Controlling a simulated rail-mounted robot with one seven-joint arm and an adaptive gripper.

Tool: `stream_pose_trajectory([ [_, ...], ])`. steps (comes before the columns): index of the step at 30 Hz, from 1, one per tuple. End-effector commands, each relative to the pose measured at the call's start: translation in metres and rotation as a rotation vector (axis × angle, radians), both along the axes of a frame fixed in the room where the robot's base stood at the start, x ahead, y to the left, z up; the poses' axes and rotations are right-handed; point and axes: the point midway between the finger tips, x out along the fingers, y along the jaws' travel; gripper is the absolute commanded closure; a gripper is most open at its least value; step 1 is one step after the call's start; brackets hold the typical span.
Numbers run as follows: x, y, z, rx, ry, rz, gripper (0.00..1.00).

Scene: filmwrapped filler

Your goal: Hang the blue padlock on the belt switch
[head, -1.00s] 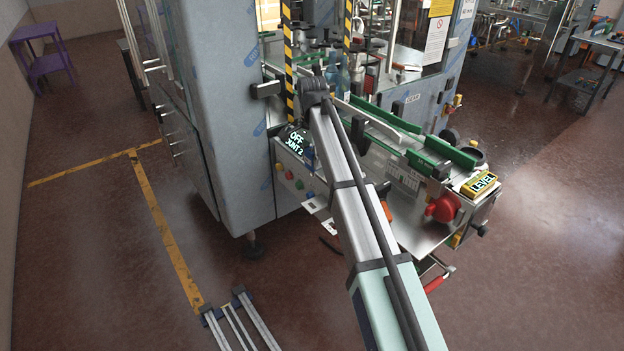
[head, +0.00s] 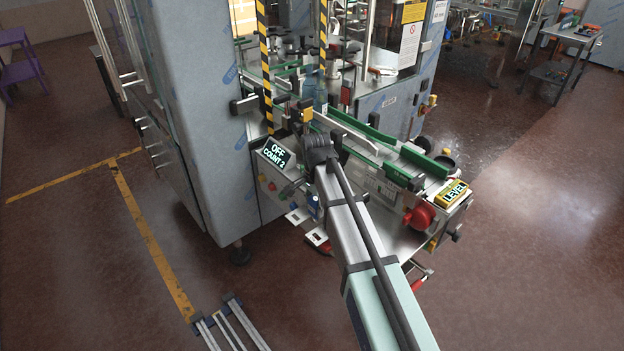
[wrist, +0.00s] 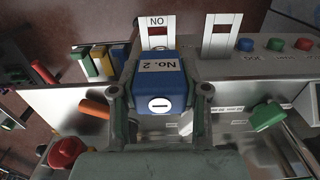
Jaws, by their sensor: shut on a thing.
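The blue padlock (wrist: 163,84), marked "No. 2", is in the wrist view, its keyhole face towards the camera. My gripper (wrist: 161,101) is shut on it, with one finger at each side. Its shackle is hidden. A green knob (wrist: 267,116) is right of the padlock and a red knob (wrist: 66,153) is lower left. No readable label tells me which part is the belt switch. In the head view my arm mostly hides the gripper.
The control panel has a display (head: 275,153) reading "OFF COUNT 2". A red rotary knob (head: 421,218) is on the conveyor's front right, near a yellow "LEVEL" block (head: 453,192). Green conveyor guides (head: 371,138) run behind my arm.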

Motion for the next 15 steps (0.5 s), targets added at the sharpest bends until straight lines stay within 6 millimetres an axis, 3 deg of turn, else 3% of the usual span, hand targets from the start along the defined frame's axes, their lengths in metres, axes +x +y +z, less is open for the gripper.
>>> stream_pose_trajectory([
  [3,-0.0065,-0.0019,-0.0061,0.000,0.000,0.010,1.00],
  [15,-0.0024,-0.0008,-0.0053,0.000,0.000,0.020,1.00],
])
